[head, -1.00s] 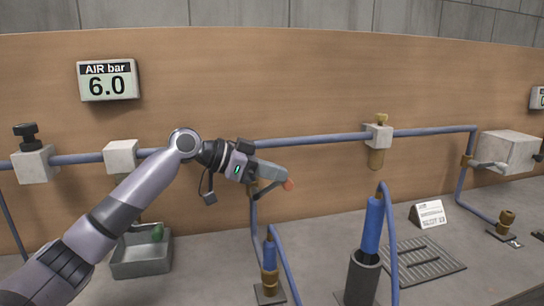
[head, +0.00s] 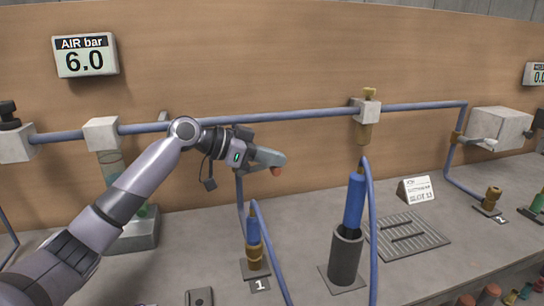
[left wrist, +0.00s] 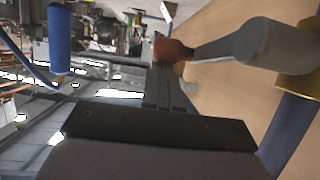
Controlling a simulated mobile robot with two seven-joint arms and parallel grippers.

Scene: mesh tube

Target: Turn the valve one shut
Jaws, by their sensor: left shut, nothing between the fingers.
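The lever of valve one has a red tip (head: 276,172), showing just under the end of my left gripper (head: 282,160) in the head view. The gripper hides most of the lever and the valve body. Below stands the brass outlet labelled 1 (head: 255,257), with a blue hose connector (head: 253,228). My right gripper is not in view.
A blue pipe (head: 300,114) runs along the wooden back panel. A dark holder (head: 345,258) with a blue hose end stands right of outlet 1. The AIR display (head: 85,55) reads 6.0.

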